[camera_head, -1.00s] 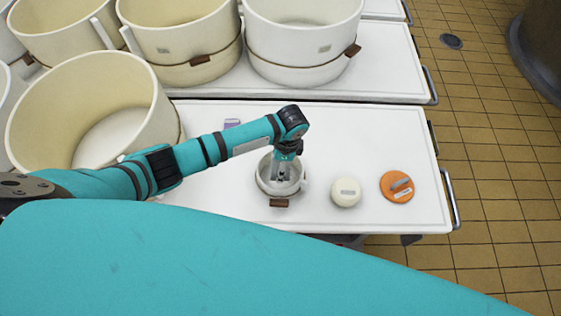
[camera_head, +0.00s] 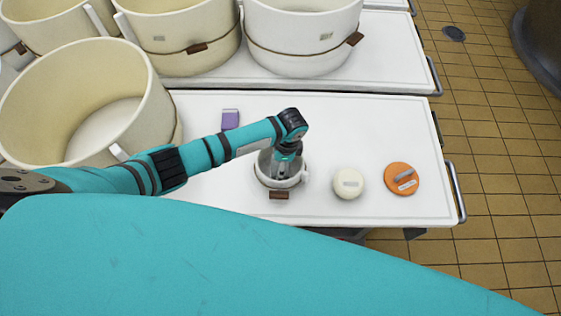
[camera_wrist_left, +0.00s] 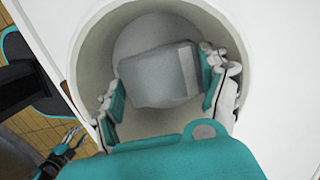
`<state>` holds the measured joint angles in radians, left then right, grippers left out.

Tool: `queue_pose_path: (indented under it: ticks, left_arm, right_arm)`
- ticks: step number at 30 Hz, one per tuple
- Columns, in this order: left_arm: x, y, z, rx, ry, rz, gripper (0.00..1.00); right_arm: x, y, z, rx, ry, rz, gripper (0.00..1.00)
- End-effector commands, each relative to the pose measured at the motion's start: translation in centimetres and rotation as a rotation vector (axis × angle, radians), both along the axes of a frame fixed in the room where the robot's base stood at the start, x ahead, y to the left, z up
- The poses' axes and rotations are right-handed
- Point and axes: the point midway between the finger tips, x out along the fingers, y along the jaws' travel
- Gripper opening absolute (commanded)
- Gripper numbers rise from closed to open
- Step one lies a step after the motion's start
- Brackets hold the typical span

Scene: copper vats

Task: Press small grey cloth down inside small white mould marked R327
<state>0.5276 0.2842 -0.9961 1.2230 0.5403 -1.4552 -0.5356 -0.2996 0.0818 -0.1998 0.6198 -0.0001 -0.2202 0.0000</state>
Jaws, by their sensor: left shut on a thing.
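The small white mould (camera_head: 260,181) stands on the front white table, with a brown tag at its front. I cannot read its marking. My left gripper (camera_head: 281,172) reaches down into it from above. In the left wrist view the gripper (camera_wrist_left: 160,90) is shut on a grey, block-like folded piece with a paler strip, which looks like the small grey cloth (camera_wrist_left: 155,78). The cloth is inside the mould's round wall (camera_wrist_left: 88,55), over a round grey floor. Whether it touches the floor is not clear. My right gripper (camera_wrist_left: 62,145) shows small at the lower left; its opening is unclear.
A cream round cheese-like thing (camera_head: 348,183) and an orange round lid (camera_head: 402,179) lie right of the mould. A purple block (camera_head: 230,119) lies behind my left arm. A large cream vat (camera_head: 150,105) stands at left. More large moulds (camera_head: 303,45) stand on the back table.

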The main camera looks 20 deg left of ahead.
Motion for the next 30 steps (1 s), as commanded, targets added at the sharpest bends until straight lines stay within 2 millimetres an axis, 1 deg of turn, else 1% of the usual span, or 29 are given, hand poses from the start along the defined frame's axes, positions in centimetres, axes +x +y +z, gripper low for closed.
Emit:
queue_pose_path:
  ticks: [13,30]
  left_arm:
    - [0.00,-0.02,-0.03,0.000,0.000,0.000,0.46]
    - [0.00,-0.02,-0.83,0.000,0.000,0.000,0.46]
  right_arm:
    - [-0.02,0.20,-0.04,0.002,0.000,-0.001,0.40]
    - [-0.03,0.32,-0.56,0.004,0.000,-0.002,0.40]
